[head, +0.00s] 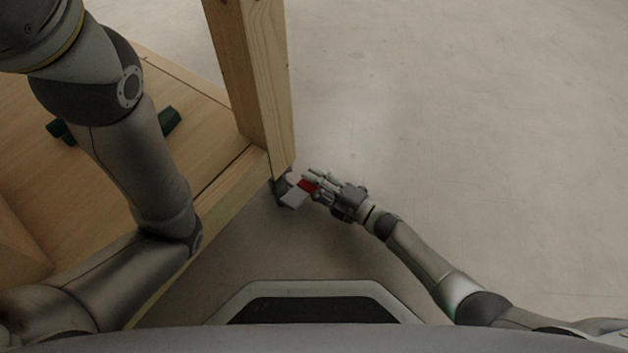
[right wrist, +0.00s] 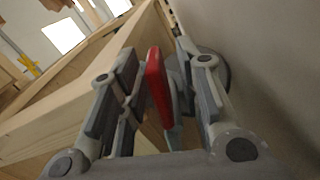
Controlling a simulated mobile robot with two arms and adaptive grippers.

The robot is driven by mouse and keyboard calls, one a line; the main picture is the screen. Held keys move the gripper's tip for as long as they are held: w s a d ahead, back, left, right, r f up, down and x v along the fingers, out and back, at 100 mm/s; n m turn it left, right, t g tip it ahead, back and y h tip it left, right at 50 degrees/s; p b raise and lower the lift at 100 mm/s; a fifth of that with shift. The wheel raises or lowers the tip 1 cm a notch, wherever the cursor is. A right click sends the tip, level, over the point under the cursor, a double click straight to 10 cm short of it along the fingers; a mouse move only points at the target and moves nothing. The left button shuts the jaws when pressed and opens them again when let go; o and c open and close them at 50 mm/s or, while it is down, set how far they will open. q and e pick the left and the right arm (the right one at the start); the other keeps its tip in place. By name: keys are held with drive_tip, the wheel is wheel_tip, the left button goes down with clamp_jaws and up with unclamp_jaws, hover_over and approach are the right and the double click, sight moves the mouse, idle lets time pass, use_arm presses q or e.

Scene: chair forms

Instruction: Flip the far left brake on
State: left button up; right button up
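A caster with a grey wheel (head: 293,197) stands at the foot of an upright wooden post (head: 262,80) in the head view. Its red brake lever (head: 307,185) points toward my right gripper (head: 312,181). In the right wrist view the red lever (right wrist: 157,85) stands upright between the two fingers of my right gripper (right wrist: 157,75). The fingers are apart, one on each side of the lever, with the left finger closer to it. The wheel is partly hidden behind the lever and fingers. My left arm crosses the left side, but its gripper is out of the picture.
A wooden platform (head: 215,105) fills the left, its edge running down from the post. A dark green piece (head: 171,121) lies on it, partly behind my left arm. The bare concrete floor (head: 450,120) to the right is clear.

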drive_tip(key=shift+s+d, duration=0.1)
drive_tip(key=v, duration=1.1)
drive_tip(key=shift+s+d, duration=0.2)
drive_tip(key=shift+d, duration=0.15)
